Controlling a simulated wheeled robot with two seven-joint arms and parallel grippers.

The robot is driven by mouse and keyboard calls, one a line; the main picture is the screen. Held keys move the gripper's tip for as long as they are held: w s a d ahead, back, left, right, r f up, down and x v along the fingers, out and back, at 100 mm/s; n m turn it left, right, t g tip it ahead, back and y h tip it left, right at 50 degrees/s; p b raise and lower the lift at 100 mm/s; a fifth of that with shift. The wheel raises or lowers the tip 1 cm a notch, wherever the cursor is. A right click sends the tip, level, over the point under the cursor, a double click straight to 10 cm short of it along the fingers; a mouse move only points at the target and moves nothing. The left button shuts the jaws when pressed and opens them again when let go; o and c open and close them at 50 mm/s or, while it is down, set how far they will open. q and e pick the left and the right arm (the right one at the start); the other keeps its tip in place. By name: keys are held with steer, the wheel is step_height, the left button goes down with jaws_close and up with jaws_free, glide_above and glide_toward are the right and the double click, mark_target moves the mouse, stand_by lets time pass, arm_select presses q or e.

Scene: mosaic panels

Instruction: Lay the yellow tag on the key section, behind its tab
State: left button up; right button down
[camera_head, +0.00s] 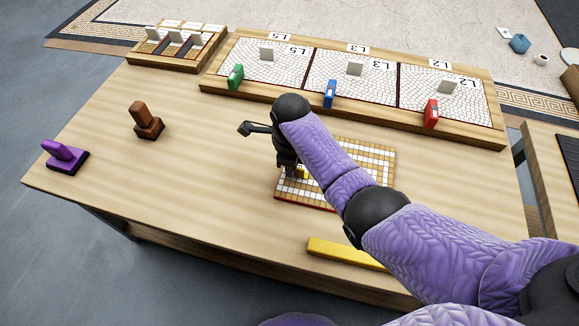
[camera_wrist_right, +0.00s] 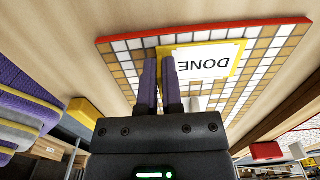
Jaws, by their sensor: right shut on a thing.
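My right gripper (camera_head: 294,174) is over the white-and-tan grid panel (camera_head: 372,160), which has a red edge. It is shut on the yellow tag, of which only a small yellow bit (camera_head: 301,172) shows beside the fingers. In the right wrist view the fingers (camera_wrist_right: 161,62) are together at the edge of the yellow tag (camera_wrist_right: 238,62), which bears a white card reading DONE. The tag lies across the view of the grid panel (camera_wrist_right: 122,46); I cannot tell if it touches. My left gripper is out of view.
A long wooden tray (camera_head: 365,111) at the back holds mosaic sections L5, L3 and L2 with grey tabs and green, blue and red clips. A smaller tray (camera_head: 150,60) stands left. Brown (camera_head: 146,122) and purple (camera_head: 66,156) stamp-like blocks and a yellow bar (camera_head: 345,253) are on the table.

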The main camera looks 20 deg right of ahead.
steer(key=c, duration=1.2)
jaws_free()
steer(key=o, duration=0.4)
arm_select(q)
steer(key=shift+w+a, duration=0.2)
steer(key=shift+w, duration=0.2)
